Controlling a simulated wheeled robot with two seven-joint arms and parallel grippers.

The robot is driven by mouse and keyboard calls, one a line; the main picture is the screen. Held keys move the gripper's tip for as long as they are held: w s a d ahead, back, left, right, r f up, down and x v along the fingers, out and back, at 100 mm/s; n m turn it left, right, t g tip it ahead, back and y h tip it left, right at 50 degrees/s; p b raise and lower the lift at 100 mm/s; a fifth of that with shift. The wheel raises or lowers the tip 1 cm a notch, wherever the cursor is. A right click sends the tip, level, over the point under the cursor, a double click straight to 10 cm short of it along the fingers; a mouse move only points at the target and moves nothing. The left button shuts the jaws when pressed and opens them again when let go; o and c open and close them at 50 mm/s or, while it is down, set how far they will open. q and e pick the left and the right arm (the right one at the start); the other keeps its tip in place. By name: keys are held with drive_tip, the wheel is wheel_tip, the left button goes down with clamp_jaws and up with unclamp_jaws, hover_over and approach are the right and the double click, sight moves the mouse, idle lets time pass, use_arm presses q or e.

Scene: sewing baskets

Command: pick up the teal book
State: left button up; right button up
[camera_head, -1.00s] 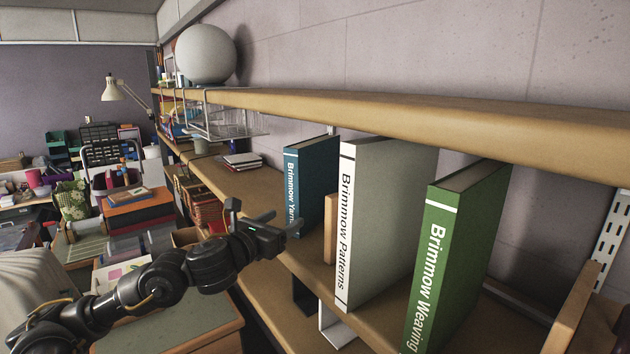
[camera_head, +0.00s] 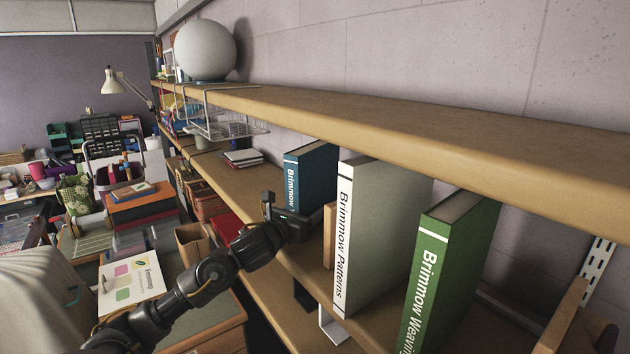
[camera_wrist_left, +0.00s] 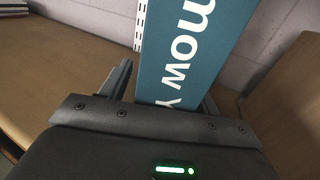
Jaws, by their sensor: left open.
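The teal book (camera_head: 313,172) stands upright on the lower wooden shelf in the head view, its lower spine hidden by my gripper. My left gripper (camera_head: 289,208) is at the front of its spine, low down. In the left wrist view the teal book (camera_wrist_left: 187,48) rises between the two fingers of my open left gripper (camera_wrist_left: 163,88), one finger on each side. I cannot tell whether the fingers touch it. My right gripper does not show.
A light wooden block (camera_head: 329,235) and a white book (camera_head: 378,225) stand just right of the teal book, with a green book (camera_head: 446,270) beyond. The upper shelf (camera_head: 400,115) runs overhead. Left of the teal book the shelf is clear up to some stacked books (camera_head: 243,158).

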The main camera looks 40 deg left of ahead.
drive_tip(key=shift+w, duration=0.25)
use_arm(q)
drive_tip(key=shift+a, duration=0.1)
clamp_jaws()
drive_tip(key=shift+r, duration=0.15)
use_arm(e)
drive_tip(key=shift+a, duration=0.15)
